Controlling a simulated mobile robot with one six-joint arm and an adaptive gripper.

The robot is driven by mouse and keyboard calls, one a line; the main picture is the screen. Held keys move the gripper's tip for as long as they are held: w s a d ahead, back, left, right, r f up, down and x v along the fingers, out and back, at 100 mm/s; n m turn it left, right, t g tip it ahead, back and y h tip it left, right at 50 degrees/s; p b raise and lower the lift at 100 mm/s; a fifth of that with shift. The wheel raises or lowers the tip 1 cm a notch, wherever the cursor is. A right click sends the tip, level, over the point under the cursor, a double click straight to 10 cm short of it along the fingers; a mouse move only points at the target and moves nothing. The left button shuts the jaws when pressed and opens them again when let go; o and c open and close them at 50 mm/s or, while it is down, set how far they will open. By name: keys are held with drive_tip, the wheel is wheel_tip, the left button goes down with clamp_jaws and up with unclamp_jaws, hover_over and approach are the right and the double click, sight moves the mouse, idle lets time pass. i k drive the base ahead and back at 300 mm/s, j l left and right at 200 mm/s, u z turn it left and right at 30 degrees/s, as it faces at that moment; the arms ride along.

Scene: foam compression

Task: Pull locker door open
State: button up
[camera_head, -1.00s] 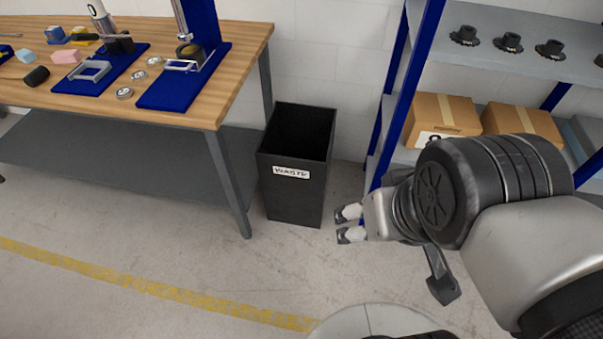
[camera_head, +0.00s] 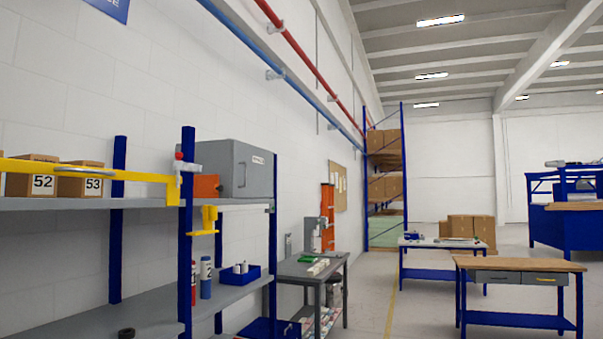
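A grey metal box (camera_head: 236,165) that looks like the locker stands on the top shelf of the blue-posted rack, left of the middle. Its front face has a dark handle and a small white label too small to read. The door face looks closed. My gripper is not in view now, so its state and its distance from the box do not show.
The blue-posted rack (camera_head: 188,240) stands along the left wall. A yellow bar (camera_head: 120,174) crosses its front at top-shelf height. Boxes marked 52 (camera_head: 33,178) and 53 (camera_head: 84,182) sit there. A wooden-topped bench (camera_head: 520,264) stands right; floor (camera_head: 400,310) between is clear.

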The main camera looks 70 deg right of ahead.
sight(251, 167)
drive_tip(key=z, duration=1.95)
drive_tip(key=i+l, duration=0.1)
drive_tip(key=i, duration=0.05)
